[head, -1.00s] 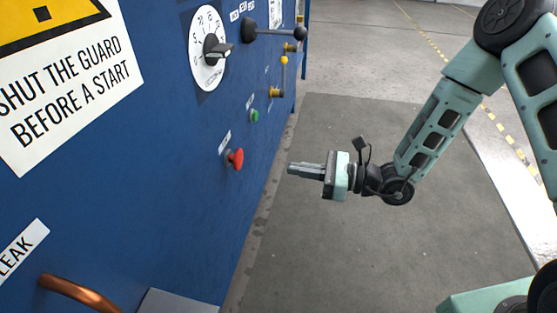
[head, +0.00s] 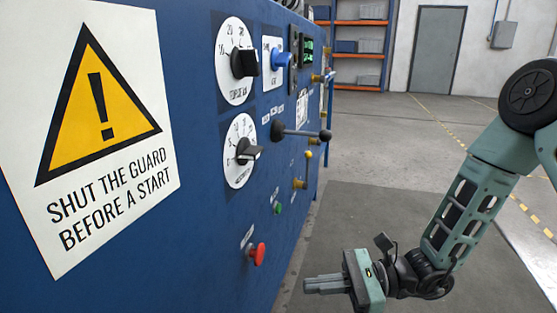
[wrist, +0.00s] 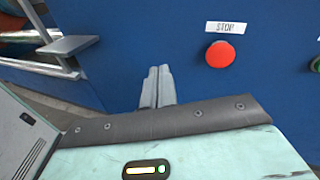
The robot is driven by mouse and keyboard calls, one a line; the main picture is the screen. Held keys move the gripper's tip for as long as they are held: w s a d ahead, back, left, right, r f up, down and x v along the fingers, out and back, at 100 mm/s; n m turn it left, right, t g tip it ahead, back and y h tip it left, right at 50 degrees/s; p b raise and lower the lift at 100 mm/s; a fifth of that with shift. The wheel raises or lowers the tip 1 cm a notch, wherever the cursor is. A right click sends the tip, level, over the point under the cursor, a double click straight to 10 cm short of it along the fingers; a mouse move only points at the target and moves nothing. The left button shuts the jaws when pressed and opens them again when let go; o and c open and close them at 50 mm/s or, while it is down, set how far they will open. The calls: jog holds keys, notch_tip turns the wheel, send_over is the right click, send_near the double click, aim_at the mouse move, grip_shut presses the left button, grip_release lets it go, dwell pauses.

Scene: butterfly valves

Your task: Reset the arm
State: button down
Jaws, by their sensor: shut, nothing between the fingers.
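My gripper (head: 326,284) is at the lower middle of the head view, in front of the blue panel and to the right of the red stop button (head: 257,254). Its two fingers are together with nothing between them. In the wrist view the fingers (wrist: 158,86) point toward the blue panel, and the red button (wrist: 220,54) under a "STOP" label is to their right. The fingers appear apart from the button. My arm reaches down from the right side of the head view.
The blue panel (head: 150,240) fills the left, with dials (head: 236,62), a blue knob (head: 281,60), a black-knobbed lever (head: 300,132), yellow-handled valves (head: 303,172) and a green button (head: 278,208). Open floor (head: 400,140) lies right, with an orange shelf (head: 360,50) and grey door (head: 437,50) behind.

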jog(key=s+d+r+n+g+h, duration=0.1)
jog(key=s+r+n+g+h, duration=0.15)
jog(key=s+n+h, duration=0.55)
jog(key=s+d+r+n+g+h, duration=0.15)
jog(key=s+n+g+h, duration=0.3)
jog(key=s+n, duration=0.5)
jog(key=d+r+n+t+h+p, duration=0.1)
jog(key=r+n+t+h+p, duration=0.1)
jog(key=r+p, duration=1.6)
jog(key=d+r+n+t+h+p, duration=0.2)
jog(key=r+n+t+p, duration=0.2)
jog(key=r+p, duration=1.5)
notch_tip(320, 180, up, 4)
jog(key=shift+w+f+t, duration=0.1)
jog(key=shift+w+t, duration=0.1)
jog(key=shift+t, duration=0.3)
